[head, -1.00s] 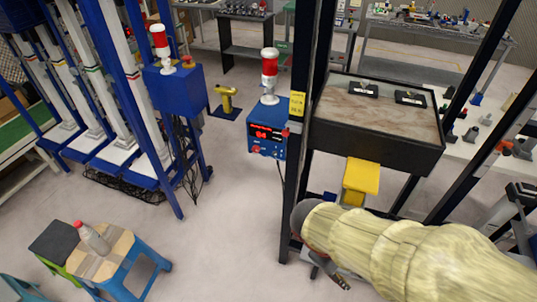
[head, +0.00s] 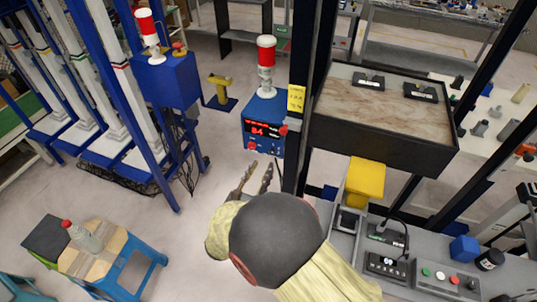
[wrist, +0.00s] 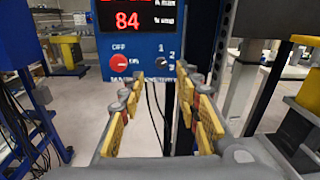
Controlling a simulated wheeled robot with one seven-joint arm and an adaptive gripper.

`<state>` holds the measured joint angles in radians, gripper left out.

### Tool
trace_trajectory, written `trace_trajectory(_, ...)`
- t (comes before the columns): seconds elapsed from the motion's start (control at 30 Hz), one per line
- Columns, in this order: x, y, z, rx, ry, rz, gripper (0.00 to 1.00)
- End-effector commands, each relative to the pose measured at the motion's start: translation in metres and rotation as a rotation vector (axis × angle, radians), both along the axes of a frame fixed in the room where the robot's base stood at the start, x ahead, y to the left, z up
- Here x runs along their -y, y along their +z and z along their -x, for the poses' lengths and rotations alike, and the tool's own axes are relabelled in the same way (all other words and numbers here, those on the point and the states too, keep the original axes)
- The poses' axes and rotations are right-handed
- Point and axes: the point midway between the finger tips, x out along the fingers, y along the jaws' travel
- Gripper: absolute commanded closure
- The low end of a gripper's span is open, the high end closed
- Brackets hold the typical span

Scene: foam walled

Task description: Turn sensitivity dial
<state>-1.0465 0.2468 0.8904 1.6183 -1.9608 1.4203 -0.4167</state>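The blue control box (head: 263,125) hangs on the left of a dark post and shows a red 84 on its display. In the wrist view its front panel (wrist: 140,42) carries a red OFF/ON knob (wrist: 119,63) at left. A small dark dial (wrist: 160,62) with the numbers 1, 2 and 3 beside it is at right. The label under the dial is partly covered by my fingers, and its exact setting is too small to tell.
A dark post (head: 297,110) with a yellow label stands close right of the box. A red-and-white signal light (head: 266,65) stands on top of it. A yellow block (head: 365,180) and a grey bench with controls (head: 425,265) are at right.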

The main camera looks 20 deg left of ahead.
Motion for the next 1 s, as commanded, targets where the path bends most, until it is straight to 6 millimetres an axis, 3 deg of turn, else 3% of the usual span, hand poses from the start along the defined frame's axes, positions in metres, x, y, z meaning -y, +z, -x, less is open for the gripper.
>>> trace_trajectory(0.3, 0.007, -0.001, -0.048, -0.001, -0.006, -0.004, 0.67)
trace_trajectory(0.5, 0.009, -0.001, -0.067, -0.002, -0.004, -0.004, 0.67)
trace_trajectory(0.87, 0.009, 0.0, -0.072, -0.002, -0.003, -0.003, 0.68)
trace_trajectory(1.0, 0.009, 0.0, -0.072, -0.002, -0.003, -0.004, 0.76)
